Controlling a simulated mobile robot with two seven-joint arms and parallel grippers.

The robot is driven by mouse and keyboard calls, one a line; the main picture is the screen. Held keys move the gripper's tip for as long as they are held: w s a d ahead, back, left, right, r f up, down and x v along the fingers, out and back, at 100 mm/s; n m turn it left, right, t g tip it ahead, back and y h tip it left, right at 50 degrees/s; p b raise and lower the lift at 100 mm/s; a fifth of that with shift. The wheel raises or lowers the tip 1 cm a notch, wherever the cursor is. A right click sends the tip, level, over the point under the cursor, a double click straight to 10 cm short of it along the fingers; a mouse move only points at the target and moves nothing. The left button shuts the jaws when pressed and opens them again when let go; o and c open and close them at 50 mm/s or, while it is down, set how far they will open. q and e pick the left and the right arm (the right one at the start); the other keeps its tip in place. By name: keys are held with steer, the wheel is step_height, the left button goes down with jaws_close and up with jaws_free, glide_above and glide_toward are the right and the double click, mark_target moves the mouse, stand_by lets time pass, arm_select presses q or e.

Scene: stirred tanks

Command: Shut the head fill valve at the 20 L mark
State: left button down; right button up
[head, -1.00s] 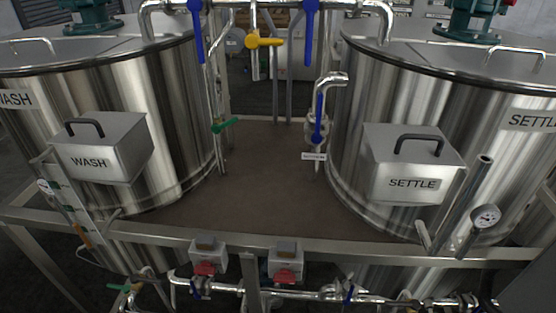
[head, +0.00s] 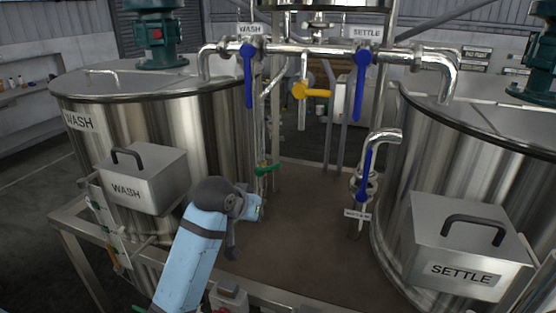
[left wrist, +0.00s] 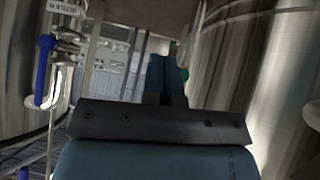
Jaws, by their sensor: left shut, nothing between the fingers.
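I cannot tell which valve is the head fill valve, and I see no readable 20 L mark. On the overhead pipe, blue handles hang down under the WASH (head: 249,75) and SETTLE (head: 362,85) labels. Between them a yellow handle (head: 312,92) points right. A lower blue handle (head: 366,174) stands along a vertical pipe by the settle tank. A green handle (head: 266,170) sits beside the wash tank. My left gripper (left wrist: 167,65) is shut and empty. In the head view its wrist is between the tanks, apart from the handles; the fingers are hard to make out. My right gripper is out of view.
The steel wash tank (head: 185,110) stands left and the settle tank (head: 400,190) right, each with a labelled box on its front. A brown deck (head: 300,235) lies between them. A frame rail (head: 275,297) runs along the front. The deck is clear between the tanks.

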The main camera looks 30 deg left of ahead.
arm_select(q)
steer(key=w+a+r+n+t, duration=0.1)
steer(key=w+a+r, duration=0.2)
steer(key=r, duration=0.4)
steer(key=w+a+r+n+t, duration=0.1)
steer(key=w+a+r+t, duration=0.2)
steer(key=r, duration=0.4)
steer(key=g+p, duration=0.1)
steer(key=p, duration=0.1)
glide_above(271, 168)
steer(key=s, duration=0.2)
step_height(271, 168, down, 5)
steer(key=f, duration=0.1)
steer(key=w+d+f, duration=0.1)
steer(key=f+p, duration=0.1)
steer(key=f, duration=0.1)
steer(key=shift+w+d, duration=0.15)
steer(key=shift+d, duration=0.25)
steer(key=shift+d+f, duration=0.1)
